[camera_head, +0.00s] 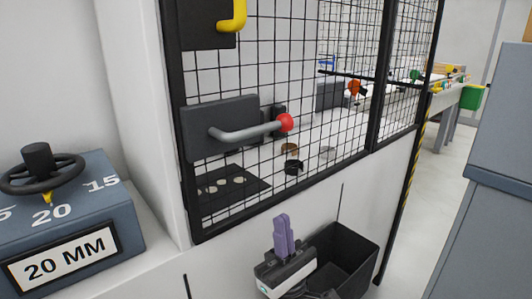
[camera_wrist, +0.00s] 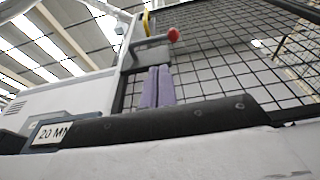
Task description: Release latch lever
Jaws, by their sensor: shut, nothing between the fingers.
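The latch lever (camera_head: 250,131) is a grey bent bar with a red ball knob (camera_head: 285,123) at its right end. It is mounted on a dark plate (camera_head: 205,118) on the mesh door frame and lies roughly level. My gripper (camera_head: 283,222) has purple fingers pointing up, shut and empty. It is below the lever, apart from it. In the wrist view, my gripper (camera_wrist: 158,72) points up toward the dark plate (camera_wrist: 152,52), with the red knob (camera_wrist: 173,35) above and right of the fingertips.
A yellow handle (camera_head: 236,14) sits above the lever. A black mesh door (camera_head: 340,60) stands behind it. A blue-grey box with a handwheel (camera_head: 40,170) and a 20 MM label is at left. A black open bin (camera_head: 362,262) is beside my gripper. Open floor (camera_head: 425,190) lies at right.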

